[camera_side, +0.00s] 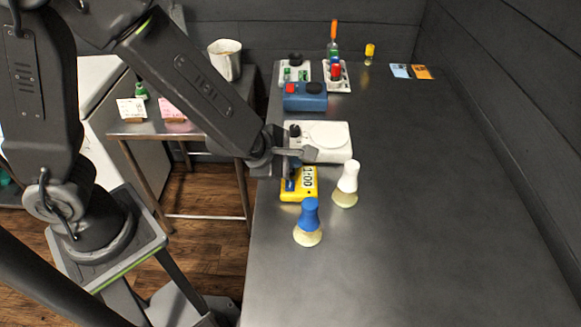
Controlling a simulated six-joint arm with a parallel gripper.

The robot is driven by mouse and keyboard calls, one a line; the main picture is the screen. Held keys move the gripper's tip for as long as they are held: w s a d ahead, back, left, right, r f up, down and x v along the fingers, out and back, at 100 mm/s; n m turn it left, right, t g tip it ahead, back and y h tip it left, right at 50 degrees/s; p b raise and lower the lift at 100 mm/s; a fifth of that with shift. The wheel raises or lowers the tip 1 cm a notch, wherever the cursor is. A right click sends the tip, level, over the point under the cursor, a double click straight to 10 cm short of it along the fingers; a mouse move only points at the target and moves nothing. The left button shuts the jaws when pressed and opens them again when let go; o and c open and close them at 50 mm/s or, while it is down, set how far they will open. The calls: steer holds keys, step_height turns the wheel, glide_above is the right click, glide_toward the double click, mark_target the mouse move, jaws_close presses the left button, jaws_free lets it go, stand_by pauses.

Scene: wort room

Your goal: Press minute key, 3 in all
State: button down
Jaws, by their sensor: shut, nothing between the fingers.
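A yellow timer (299,196) lies on the steel table, left of centre. Its display (309,177) appears to read 1:00, turned sideways. Blue key area (290,184) shows on its left side; single keys and their labels are too small to tell apart. My gripper (304,153) is shut and empty, just beyond the timer's far end in the picture and in front of the white scale. I cannot tell how high it is above the timer, and I see no clear contact with a key.
A white scale (326,139) stands behind the timer. A blue-handled brush (308,221) and a white-handled brush (347,184) stand close by. A blue box (304,98) and white trays (338,79) stand farther back. The table's right side is clear.

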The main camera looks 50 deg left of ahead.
steer(key=shift+f, duration=0.3)
steer(key=shift+r, duration=0.1)
stand_by(0.4)
steer(key=shift+r, duration=0.8)
stand_by(2.1)
steer(key=shift+w+a+r+n, duration=0.15)
steer(key=shift+r+n, duration=0.45)
steer(key=shift+n, duration=0.4)
step_height(320, 180, up, 8)
steer(key=n+g+h, duration=0.1)
steer(key=n+h, duration=0.2)
steer(key=n, duration=0.8)
steer(key=shift+a+f+h, duration=0.2)
steer(key=shift+a+h, duration=0.2)
steer(key=shift+f, duration=0.1)
